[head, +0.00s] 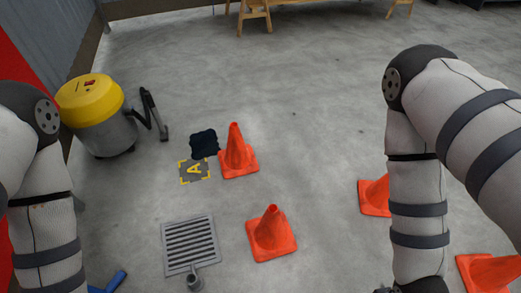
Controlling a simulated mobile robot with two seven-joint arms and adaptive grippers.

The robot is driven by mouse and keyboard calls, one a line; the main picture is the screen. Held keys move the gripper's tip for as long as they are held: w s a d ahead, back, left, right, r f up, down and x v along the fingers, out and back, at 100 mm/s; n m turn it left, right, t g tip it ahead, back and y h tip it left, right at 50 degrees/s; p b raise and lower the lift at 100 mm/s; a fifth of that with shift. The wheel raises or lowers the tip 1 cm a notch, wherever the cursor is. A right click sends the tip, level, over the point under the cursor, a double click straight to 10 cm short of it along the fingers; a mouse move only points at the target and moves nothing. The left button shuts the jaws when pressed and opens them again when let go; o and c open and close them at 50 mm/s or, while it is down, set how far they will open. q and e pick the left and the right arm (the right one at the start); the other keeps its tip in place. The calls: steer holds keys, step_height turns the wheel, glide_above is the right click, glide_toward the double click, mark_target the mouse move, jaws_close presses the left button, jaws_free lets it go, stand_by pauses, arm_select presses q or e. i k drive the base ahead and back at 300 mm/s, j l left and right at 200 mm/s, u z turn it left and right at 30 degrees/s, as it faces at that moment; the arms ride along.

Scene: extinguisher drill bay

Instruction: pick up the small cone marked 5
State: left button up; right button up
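Several small orange cones stand on the concrete floor in the head view. One cone (236,152) is beside a floor mark with a yellow letter A. A second cone (270,236) stands nearer, right of the drain grate. A third cone (374,196) is partly hidden behind my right arm. A fourth cone (488,274) is cut off at the lower right. I cannot read a number on any of them. My arms come in from both sides, but neither gripper's fingers show.
A yellow-topped vacuum (97,112) with a dark hose stands at the left. A dark cloth-like patch (204,143) lies by the floor mark (195,171). The drain grate (190,243) and a blue object (110,282) are low left.

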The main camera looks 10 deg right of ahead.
mark_target(239, 158)
steer(key=l+u, duration=0.25)
steer(key=l, duration=0.2)
steer(key=k+l+u, duration=0.25)
steer(key=l, duration=0.15)
steer(key=i+l+u, duration=0.15)
steer(key=l+u, duration=0.3)
steer(key=l, duration=0.2)
steer(key=l+u, duration=0.4)
steer(key=l, duration=0.3)
steer(key=i+l+u, duration=0.4)
steer(key=l+u, duration=0.15)
steer(key=l, duration=0.15)
